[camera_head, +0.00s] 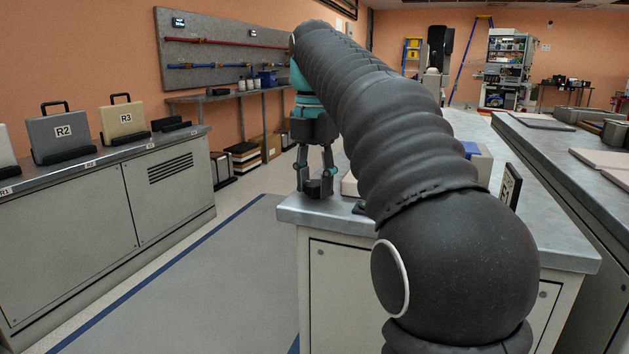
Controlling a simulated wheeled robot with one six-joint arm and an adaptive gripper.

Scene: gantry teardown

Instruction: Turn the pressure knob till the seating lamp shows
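My gripper (316,186) points down at the near left corner of the grey-topped bench (325,217). Its fingers come down at or just above the bench top; whether they touch anything is too small to tell. The fingers look apart higher up, but the dark tips are hard to separate from whatever lies between them. I cannot make out the pressure knob or the seating lamp. My dark sleeved arm covers much of the bench top. A small dark piece with a green spot (360,207) shows just right of the gripper, partly behind the arm.
A left counter holds a grey case R2 (60,134) and a tan case R3 (124,120). A box with a blue top (476,158) and a dark upright panel (510,187) stand on the bench right of my arm. The floor (215,285) between counter and bench is clear.

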